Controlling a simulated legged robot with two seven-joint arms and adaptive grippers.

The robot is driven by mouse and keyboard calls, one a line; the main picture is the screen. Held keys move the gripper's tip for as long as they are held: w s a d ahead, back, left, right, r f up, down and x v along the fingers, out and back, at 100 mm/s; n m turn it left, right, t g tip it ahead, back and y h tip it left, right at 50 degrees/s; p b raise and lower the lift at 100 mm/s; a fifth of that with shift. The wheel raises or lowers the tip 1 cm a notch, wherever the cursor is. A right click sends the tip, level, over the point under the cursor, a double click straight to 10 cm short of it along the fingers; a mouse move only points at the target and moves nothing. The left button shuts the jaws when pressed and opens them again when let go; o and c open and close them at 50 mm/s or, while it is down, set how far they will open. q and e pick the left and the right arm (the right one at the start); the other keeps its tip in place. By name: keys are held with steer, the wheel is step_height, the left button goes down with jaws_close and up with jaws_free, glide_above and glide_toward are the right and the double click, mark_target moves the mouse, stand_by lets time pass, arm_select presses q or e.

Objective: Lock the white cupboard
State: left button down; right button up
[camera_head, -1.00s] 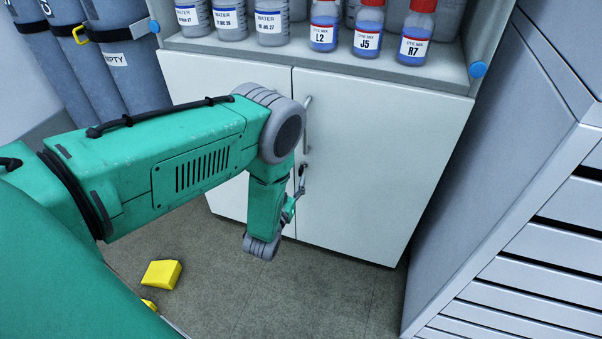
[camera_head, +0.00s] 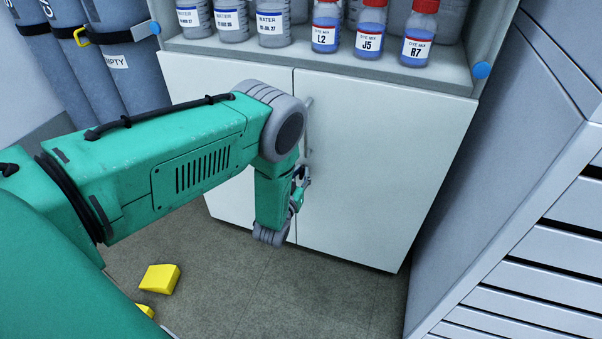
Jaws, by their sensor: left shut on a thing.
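The white cupboard (camera_head: 385,170) stands ahead under an open shelf, and both its doors look closed. A grey vertical handle (camera_head: 309,125) is on the right door near the seam. My left arm reaches in from the left and crosses the left door. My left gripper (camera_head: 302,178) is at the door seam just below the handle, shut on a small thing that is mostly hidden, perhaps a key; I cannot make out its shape. The lock itself is hidden behind the gripper. My right gripper is not in view.
Bottles labelled water (camera_head: 273,25) and bottles of blue dye (camera_head: 369,30) stand on the shelf above. Grey gas cylinders (camera_head: 120,65) are at the left. A yellow block (camera_head: 160,279) lies on the floor. A grey slatted cabinet (camera_head: 530,255) bounds the right.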

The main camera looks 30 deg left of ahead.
arm_select(q)
steer(key=shift+d+m, duration=0.1)
steer(key=shift+m, duration=0.3)
steer(key=m, duration=0.2)
steer(key=shift+m, duration=0.4)
steer(key=m, duration=0.3)
steer(key=shift+d+f+m, duration=0.1)
steer(key=shift+d+m, duration=0.15)
steer(key=shift+m, duration=0.05)
steer(key=shift+d+f+m+b, duration=0.2)
steer(key=shift+m+b, duration=0.4)
steer(key=shift+m, duration=1.2)
steer(key=shift+d+f+m+b, duration=0.15)
steer(key=shift+m+b, duration=0.45)
steer(key=shift+m, duration=1.2)
steer(key=shift+d+f+m+b, duration=0.15)
steer(key=shift+m+b, duration=0.45)
steer(key=shift+m, duration=1.2)
steer(key=shift+f, duration=0.1)
steer(key=c, duration=1.6)
jaws_free()
steer(key=shift+w, duration=0.1)
steer(key=shift+c, duration=0.2)
steer(key=shift+a, duration=0.1)
